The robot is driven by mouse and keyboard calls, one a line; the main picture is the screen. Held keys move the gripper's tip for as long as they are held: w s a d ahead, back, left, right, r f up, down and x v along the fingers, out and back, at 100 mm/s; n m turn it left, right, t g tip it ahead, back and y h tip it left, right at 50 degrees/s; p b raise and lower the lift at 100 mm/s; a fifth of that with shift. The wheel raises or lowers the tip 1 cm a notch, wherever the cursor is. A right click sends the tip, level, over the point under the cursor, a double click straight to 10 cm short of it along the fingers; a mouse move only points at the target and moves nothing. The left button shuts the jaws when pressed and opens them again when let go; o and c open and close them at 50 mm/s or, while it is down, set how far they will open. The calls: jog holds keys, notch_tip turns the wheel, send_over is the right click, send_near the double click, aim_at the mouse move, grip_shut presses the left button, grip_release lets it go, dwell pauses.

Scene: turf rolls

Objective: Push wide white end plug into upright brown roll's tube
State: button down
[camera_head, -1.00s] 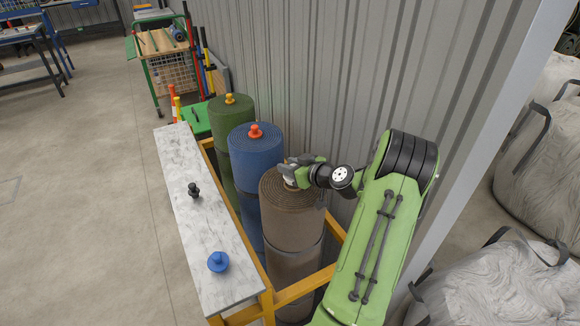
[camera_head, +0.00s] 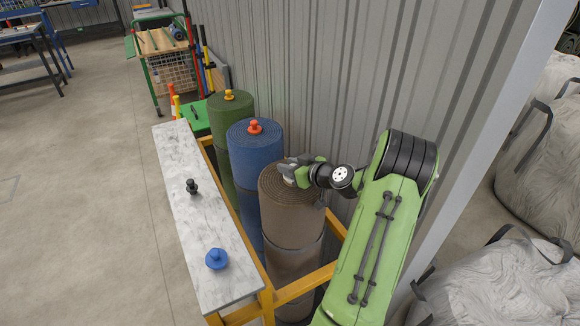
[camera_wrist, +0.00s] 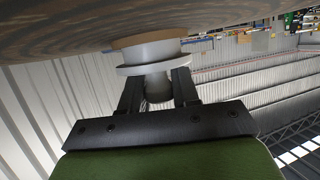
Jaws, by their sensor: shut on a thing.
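The brown roll (camera_head: 292,215) stands upright in the frame, nearest of the three rolls. In the wrist view its spiral top face (camera_wrist: 60,25) fills the upper edge. The white end plug (camera_wrist: 152,55) is at the middle of that face, its flange apart from the face and part of its body showing between. A tan ring shows where the plug meets the roll; I cannot tell how deep it sits. My gripper (camera_wrist: 157,90) is shut on the plug's knob. In the head view my gripper (camera_head: 290,170) is over the roll's top and hides most of the plug.
A blue roll (camera_head: 252,150) with a red plug (camera_head: 254,127) and a green roll (camera_head: 230,118) with a yellow plug (camera_head: 229,95) stand behind. A marble-topped shelf (camera_head: 205,215) holds a black plug (camera_head: 192,186) and a blue plug (camera_head: 217,258). A corrugated wall (camera_head: 350,80) is close on the right.

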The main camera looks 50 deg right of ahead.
jog(key=shift+f+b, duration=0.6)
jog(key=shift+b, duration=0.1)
jog(key=c, duration=0.8)
grip_release()
jog(key=shift+o, duration=0.2)
jog(key=shift+s+r, duration=0.1)
jog(key=v, duration=1.5)
jog(key=shift+s, duration=0.3)
jog(key=shift+r, duration=0.1)
